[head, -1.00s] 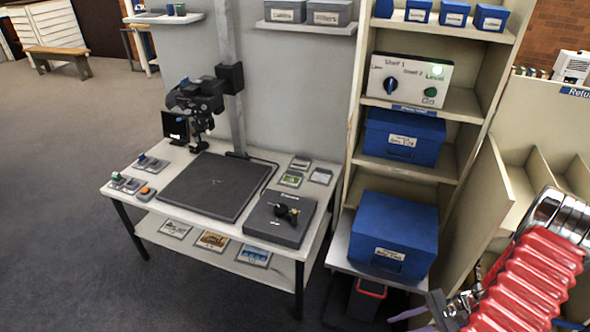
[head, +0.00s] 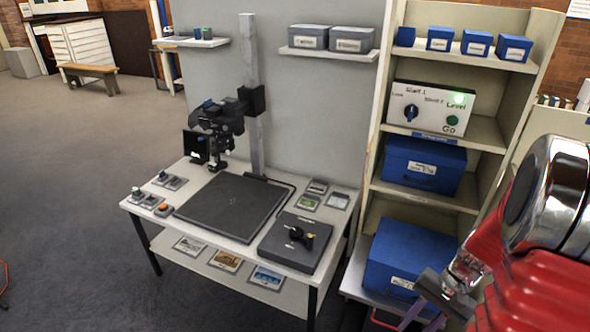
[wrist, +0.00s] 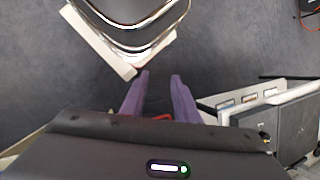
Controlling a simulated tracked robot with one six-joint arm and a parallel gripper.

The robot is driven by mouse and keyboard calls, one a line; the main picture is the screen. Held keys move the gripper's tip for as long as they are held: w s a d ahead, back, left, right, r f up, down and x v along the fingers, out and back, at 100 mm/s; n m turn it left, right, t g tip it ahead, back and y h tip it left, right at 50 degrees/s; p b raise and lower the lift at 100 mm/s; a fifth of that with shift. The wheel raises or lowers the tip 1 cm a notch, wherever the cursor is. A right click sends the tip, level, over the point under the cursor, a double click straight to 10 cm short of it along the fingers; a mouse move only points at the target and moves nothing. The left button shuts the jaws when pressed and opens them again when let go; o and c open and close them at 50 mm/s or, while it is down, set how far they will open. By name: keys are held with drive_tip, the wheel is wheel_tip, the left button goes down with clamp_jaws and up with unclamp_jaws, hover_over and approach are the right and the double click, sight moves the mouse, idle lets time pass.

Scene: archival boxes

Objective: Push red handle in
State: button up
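A red handle (head: 381,319) shows only in part at the bottom edge of the head view, below the blue box on the low shelf. In the wrist view a small red piece (wrist: 162,117) shows between the bases of my fingers; I cannot tell whether it is the same handle. My gripper (wrist: 160,75) has two purple fingers, apart with nothing between their tips. In the head view a purple finger (head: 412,314) shows at the bottom, to the right of the handle, and the fingertips are hard to make out. I cannot tell whether they touch.
A large blue box (head: 405,262) rests on the low shelf. A control panel (head: 428,108) with a lit green lamp stands on the shelving above. A copy-stand table (head: 240,265) stands to the left. Open carpet (head: 75,200) lies farther left.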

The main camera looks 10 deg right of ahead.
drive_tip(key=s+a+r+n+t+h, duration=0.1)
drive_tip(key=a+r+n+t+h, duration=0.1)
drive_tip(key=a+r, duration=0.7)
drive_tip(key=s+a+r+n+t+h, duration=0.1)
drive_tip(key=a+r+n+t, duration=0.3)
drive_tip(key=r, duration=1.1)
drive_tip(key=a+n+h, duration=0.1)
drive_tip(key=a+n, duration=0.2)
drive_tip(key=a, duration=0.3)
drive_tip(key=shift+n+t+h, duration=0.3)
drive_tip(key=shift+t+h, duration=0.1)
drive_tip(key=shift+c, duration=0.4)
